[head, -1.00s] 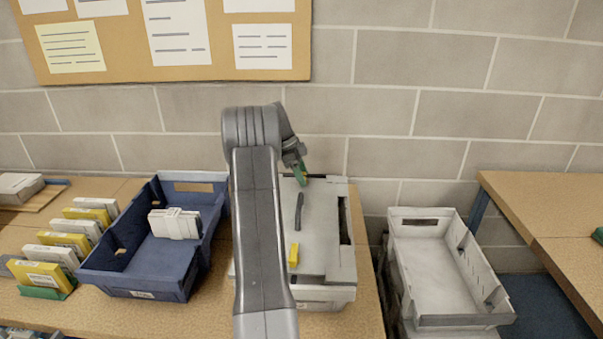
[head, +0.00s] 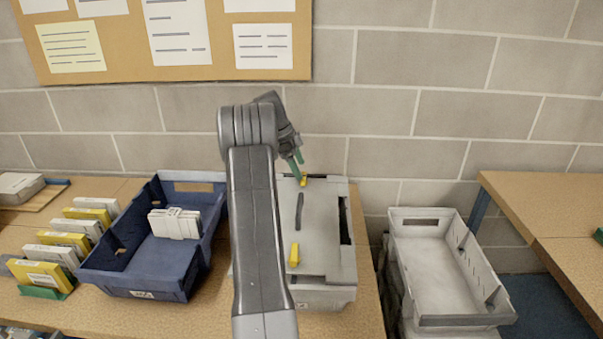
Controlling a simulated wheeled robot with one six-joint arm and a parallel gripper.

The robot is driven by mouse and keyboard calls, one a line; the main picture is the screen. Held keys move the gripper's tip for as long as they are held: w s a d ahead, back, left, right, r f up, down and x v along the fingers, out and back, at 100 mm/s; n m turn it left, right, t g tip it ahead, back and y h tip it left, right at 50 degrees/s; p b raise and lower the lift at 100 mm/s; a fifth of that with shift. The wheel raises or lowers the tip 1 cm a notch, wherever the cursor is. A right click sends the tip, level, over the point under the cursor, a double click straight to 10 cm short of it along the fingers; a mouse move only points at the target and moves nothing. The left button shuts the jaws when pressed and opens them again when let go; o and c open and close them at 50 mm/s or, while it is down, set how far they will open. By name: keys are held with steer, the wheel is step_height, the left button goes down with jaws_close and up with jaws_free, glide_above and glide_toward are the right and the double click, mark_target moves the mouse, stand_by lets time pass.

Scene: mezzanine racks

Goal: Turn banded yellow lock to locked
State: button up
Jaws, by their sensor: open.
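A grey box with a flat lid (head: 322,225) stands on the table, partly behind my arm. Two small yellow locks show on the lid: a far one (head: 304,181) near the back edge and a near one (head: 294,255) toward the front. Any band on either is too small to make out. The near lock points roughly front to back. My gripper (head: 298,168), with green fingers, is open and angled down just above the far lock. It partly covers that lock, and I cannot tell whether they touch.
A dark handle (head: 299,211) sits on the lid between the locks. A blue bin (head: 130,293) with a pale packet (head: 174,223) stands to the left. An empty grey bin (head: 465,321) is to the right. The brick wall (head: 420,115) is close behind.

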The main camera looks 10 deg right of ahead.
mark_target(304, 184)
steer(key=s+v, duration=0.1)
steer(key=v, duration=0.9)
steer(key=shift+w+a+r, duration=0.15)
steer(key=shift+w, duration=0.35)
steer(key=x, duration=1.4)
steer(key=shift+r, duration=0.1)
steer(key=shift+r, duration=0.1)
